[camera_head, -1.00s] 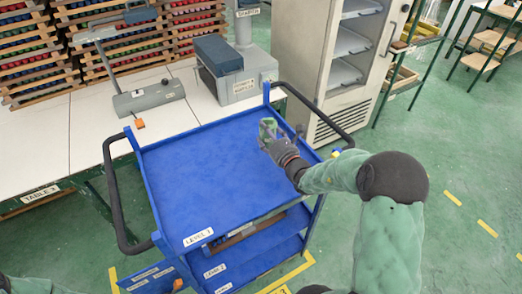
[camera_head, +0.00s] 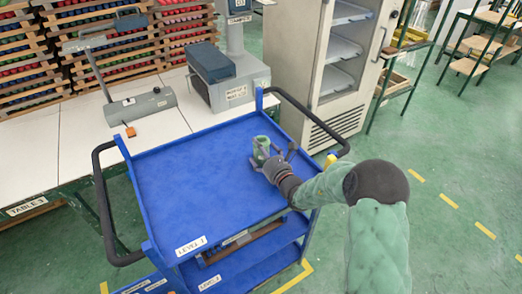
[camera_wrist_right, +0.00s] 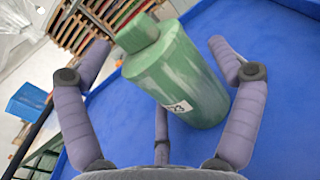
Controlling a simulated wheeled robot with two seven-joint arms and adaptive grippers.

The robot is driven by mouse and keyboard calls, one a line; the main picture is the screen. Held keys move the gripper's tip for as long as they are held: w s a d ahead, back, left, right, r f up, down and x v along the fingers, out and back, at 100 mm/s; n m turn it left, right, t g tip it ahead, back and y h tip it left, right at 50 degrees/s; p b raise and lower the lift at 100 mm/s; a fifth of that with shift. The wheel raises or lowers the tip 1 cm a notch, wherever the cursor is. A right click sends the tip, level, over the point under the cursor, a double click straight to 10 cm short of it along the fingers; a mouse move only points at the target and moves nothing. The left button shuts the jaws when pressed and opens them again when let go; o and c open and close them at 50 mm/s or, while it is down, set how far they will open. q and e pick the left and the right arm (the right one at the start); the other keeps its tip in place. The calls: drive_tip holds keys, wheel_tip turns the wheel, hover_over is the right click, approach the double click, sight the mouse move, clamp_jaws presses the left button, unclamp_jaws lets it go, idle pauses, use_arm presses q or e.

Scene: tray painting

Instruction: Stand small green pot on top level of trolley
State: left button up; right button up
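The small green pot (camera_head: 261,147), a mottled green cylinder with a narrower top, appears upright on the blue top level (camera_head: 205,185) of the trolley, towards its right side. My right gripper (camera_head: 272,163) is just beside it. In the right wrist view, the pot (camera_wrist_right: 180,75) has a small white label, partly hidden. The fingers of my right gripper (camera_wrist_right: 165,95) are spread around it, with gaps visible on both sides. My left gripper is not in view.
The trolley has black handles (camera_head: 104,205) and a raised blue rim. A white table (camera_head: 90,140) with grey machines stands behind it. A tall cabinet (camera_head: 325,60) stands at the back right. Most of the trolley's top is clear.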

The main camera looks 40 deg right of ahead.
drive_tip(key=shift+r, duration=0.1)
drive_tip(key=shift+s, duration=0.3)
drive_tip(key=s+p, duration=0.1)
drive_tip(key=s, duration=0.2)
drive_tip(key=s+a+p, duration=0.1)
drive_tip(key=s, duration=0.2)
drive_tip(key=s+p, duration=0.1)
drive_tip(key=s, duration=0.3)
drive_tip(key=shift+a, duration=0.15)
drive_tip(key=shift+s+a, duration=0.15)
drive_tip(key=shift+s, duration=0.5)
